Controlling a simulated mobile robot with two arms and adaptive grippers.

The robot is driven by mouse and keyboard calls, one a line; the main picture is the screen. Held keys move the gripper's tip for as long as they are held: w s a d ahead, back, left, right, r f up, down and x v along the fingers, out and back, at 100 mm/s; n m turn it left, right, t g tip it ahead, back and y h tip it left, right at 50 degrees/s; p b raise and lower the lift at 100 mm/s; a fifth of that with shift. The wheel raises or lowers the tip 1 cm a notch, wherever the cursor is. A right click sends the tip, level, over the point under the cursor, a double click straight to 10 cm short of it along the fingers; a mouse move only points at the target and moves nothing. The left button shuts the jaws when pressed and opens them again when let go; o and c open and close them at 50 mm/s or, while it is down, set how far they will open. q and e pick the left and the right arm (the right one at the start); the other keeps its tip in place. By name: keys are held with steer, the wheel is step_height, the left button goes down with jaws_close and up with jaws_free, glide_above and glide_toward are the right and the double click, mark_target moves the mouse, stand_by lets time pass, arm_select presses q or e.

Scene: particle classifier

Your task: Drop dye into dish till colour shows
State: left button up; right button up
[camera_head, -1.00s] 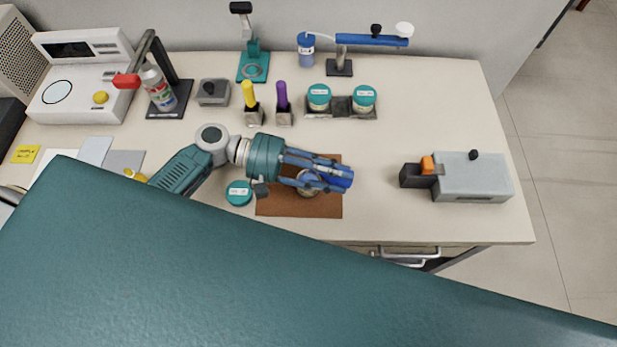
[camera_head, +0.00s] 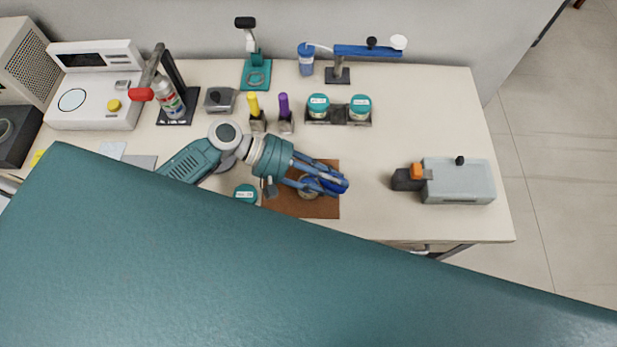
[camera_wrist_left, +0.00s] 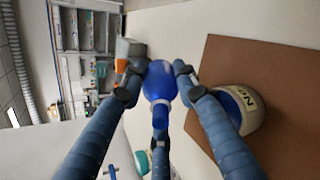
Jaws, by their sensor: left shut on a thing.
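My left gripper (camera_head: 332,184) is shut on a blue dropper bottle (camera_wrist_left: 160,82), which has a rounded body and a narrower blue end. It holds the bottle over the right part of the brown mat (camera_head: 322,209). The round pale dish (camera_head: 306,190) stands on the mat, partly hidden under the fingers. In the left wrist view the dish (camera_wrist_left: 249,122) is right of the bottle, its label starts with "No", and deep blue shows inside it. A teal lid (camera_head: 245,192) lies left of the mat. My right gripper is not in view.
A grey box device (camera_head: 460,182) with an orange part stands right of the mat. Two teal-lidded jars (camera_head: 318,101) sit in a rack behind. Yellow (camera_head: 254,104) and purple (camera_head: 284,104) sticks stand in holders. The tabletop between mat and grey device is clear.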

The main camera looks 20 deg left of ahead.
mark_target(340, 188)
arm_select(q)
steer(key=shift+r+p, duration=0.3)
steer(key=shift+p, duration=0.05)
steer(key=y+p, duration=0.1)
steer(key=p, duration=0.3)
steer(key=y+p, duration=0.2)
steer(key=p, duration=0.3)
steer(key=shift+a+r, duration=0.2)
steer(key=shift+a, duration=0.15)
steer(key=shift+f+g+y, duration=0.25)
steer(key=shift+g+y, duration=0.05)
steer(key=shift+y, duration=1)
steer(key=d+f+y, duration=0.1)
steer(key=f+y, duration=0.1)
steer(key=y, duration=0.1)
steer(key=shift+w+d+f, duration=0.1)
steer(key=shift+d+f, duration=0.25)
steer(key=shift+f, duration=0.05)
steer(key=y, duration=0.2)
steer(key=d+y, duration=0.1)
steer(key=shift+d+f+n+g+y, duration=0.2)
steer(key=shift+n+g+y, duration=0.1)
steer(key=shift+g+y, duration=0.1)
steer(key=shift+r, duration=2.45)
